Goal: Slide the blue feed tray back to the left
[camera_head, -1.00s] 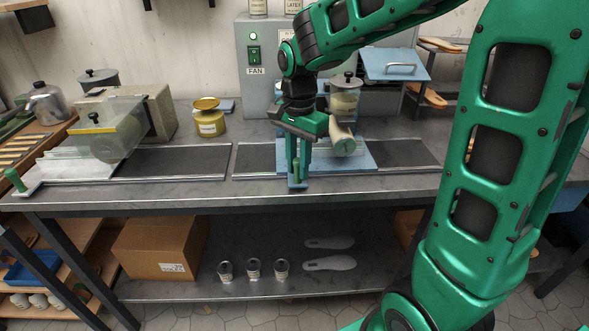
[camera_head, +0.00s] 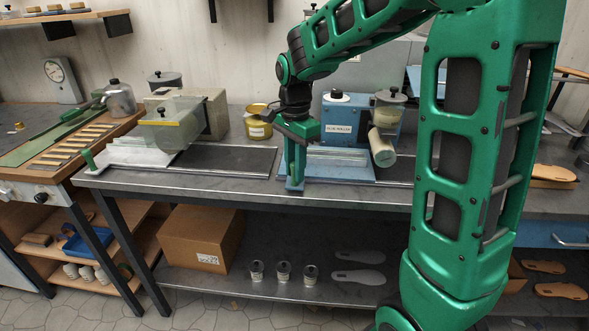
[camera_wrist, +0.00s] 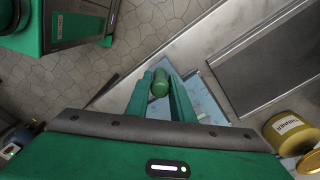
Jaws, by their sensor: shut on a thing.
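The blue feed tray (camera_head: 345,176) lies flat on the bench rail at the left end of the right-hand track, in front of a blue roller machine (camera_head: 340,128). My gripper (camera_head: 294,182) points down at the tray's front left corner. In the wrist view, my gripper (camera_wrist: 161,88) is shut on the tray's green upright handle (camera_wrist: 160,82), which stands between the two fingers. Part of the blue tray also shows there (camera_wrist: 207,98), beside the right finger.
A pale tray (camera_head: 125,158) with its own green handle (camera_head: 89,160) and a clear guard (camera_head: 175,125) stand left. A dark track (camera_head: 225,160) lies between the trays. A yellow tin (camera_head: 258,128) stands behind my gripper. A pale roller (camera_head: 382,149) overhangs the blue tray's right side.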

